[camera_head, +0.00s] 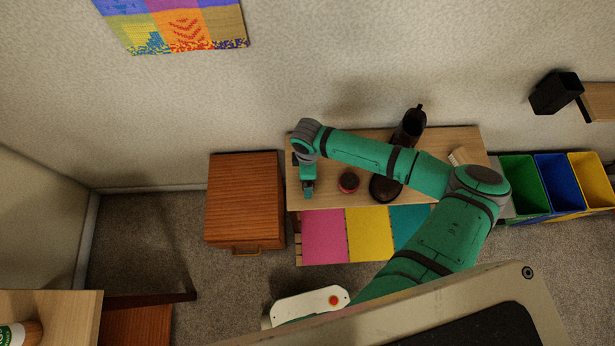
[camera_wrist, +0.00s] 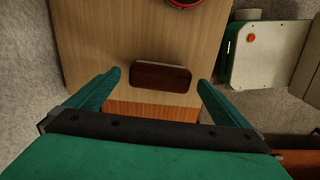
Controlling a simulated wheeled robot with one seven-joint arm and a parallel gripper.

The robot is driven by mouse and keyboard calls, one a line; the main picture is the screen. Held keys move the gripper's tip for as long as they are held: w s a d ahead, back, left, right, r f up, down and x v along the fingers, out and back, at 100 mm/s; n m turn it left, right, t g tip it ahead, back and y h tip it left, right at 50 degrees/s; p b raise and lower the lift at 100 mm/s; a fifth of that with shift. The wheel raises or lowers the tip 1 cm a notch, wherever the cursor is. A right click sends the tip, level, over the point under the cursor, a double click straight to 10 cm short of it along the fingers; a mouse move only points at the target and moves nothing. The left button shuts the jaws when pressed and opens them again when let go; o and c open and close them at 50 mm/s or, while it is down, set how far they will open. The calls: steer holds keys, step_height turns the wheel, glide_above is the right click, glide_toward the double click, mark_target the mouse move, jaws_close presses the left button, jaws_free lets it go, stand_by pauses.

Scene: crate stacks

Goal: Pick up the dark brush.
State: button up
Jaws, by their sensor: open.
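The dark brush (camera_wrist: 161,77) shows in the wrist view as a dark brown, rounded oblong block lying on the wooden bench (camera_wrist: 110,35), near its edge. My gripper (camera_wrist: 160,88) is open, with one green finger off each end of the brush and clear gaps on both sides. It holds nothing. I cannot tell how high the fingertips are above the bench. In the head view, my gripper (camera_head: 308,190) points down over the left end of the bench (camera_head: 322,198). I cannot make out the dark brush there.
A round red-and-dark tin (camera_head: 348,181) stands right of my gripper. Dark boots (camera_head: 410,125) and a pale-bristled brush (camera_head: 458,156) are farther right. An orange-brown cabinet (camera_head: 243,200) stands left of the bench. Coloured bins (camera_head: 553,185) are at far right.

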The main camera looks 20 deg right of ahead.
steer(key=shift+d+f, duration=0.1)
steer(key=shift+f, duration=1.4)
steer(key=c, duration=1.2)
steer(key=shift+o, duration=0.2)
